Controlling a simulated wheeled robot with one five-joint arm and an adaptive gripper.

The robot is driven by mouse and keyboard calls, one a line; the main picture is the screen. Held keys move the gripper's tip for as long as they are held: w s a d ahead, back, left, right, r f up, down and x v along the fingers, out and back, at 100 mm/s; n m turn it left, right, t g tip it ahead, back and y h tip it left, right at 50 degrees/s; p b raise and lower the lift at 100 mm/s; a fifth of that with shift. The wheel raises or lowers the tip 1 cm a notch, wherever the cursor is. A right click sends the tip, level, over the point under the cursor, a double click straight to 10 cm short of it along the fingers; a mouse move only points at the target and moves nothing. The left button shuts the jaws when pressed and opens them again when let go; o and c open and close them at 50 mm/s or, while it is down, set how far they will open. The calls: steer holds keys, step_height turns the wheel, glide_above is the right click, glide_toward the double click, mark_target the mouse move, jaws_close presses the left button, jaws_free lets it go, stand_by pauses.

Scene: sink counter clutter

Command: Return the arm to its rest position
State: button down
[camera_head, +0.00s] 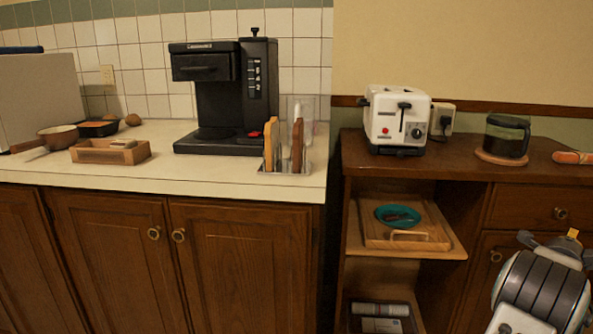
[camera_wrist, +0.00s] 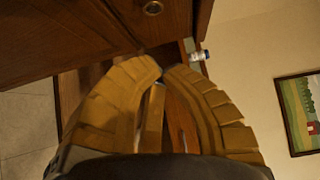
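My gripper (camera_wrist: 163,68) fills the lower middle of the wrist view. Its two ribbed tan fingers bow outward and come together at the tips, with a narrow gap lower down between them. No object shows held between them. In the head view, part of my grey and white arm shows at the lower right, in front of the wooden cabinet (camera_head: 519,190). The gripper's fingers are not clearly seen there.
A toaster (camera_head: 398,117) and a coffee pot (camera_head: 507,137) stand on the cabinet top. A coffee maker (camera_head: 222,90) stands on the white counter (camera_head: 215,178) at left. A framed picture (camera_wrist: 300,112) hangs on the wall in the wrist view.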

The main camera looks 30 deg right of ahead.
steer(key=w+a+r+n+t+y+p, duration=0.2)
steer(key=w+a+r+n+p, duration=0.3)
steer(key=w, duration=0.5)
steer(key=w+a+r+n+t+y+p, duration=0.1)
steer(key=w+a+r+n+y+p, duration=0.3)
steer(key=a, duration=0.6)
steer(key=w+a+r+n+t+y+p, duration=0.1)
steer(key=w+a+r+n+p, duration=0.25)
steer(key=w+a, duration=0.4)
steer(key=w+a+r+n+t+y+p, duration=0.1)
steer(key=w+a+r+n+y+p, duration=0.25)
steer(key=a, duration=0.75)
steer(key=s+a+r+n+y+p, duration=0.25)
steer(key=a+n+p, duration=0.2)
steer(key=a, duration=0.65)
steer(key=s+a+r+n+y+p, duration=0.15)
steer(key=a+r+n+p, duration=0.3)
steer(key=a, duration=0.65)
steer(key=s+a+r+n+g+y+p, duration=0.2)
steer(key=s+a+n+p, duration=0.6)
steer(key=s+a, duration=0.6)
steer(key=s+g+y, duration=0.1)
steer(key=g, duration=0.1)
steer(key=shift+s+r+n+g+p, duration=0.15)
steer(key=shift+s+n+g+p, duration=0.15)
steer(key=shift+n+p, duration=0.1)
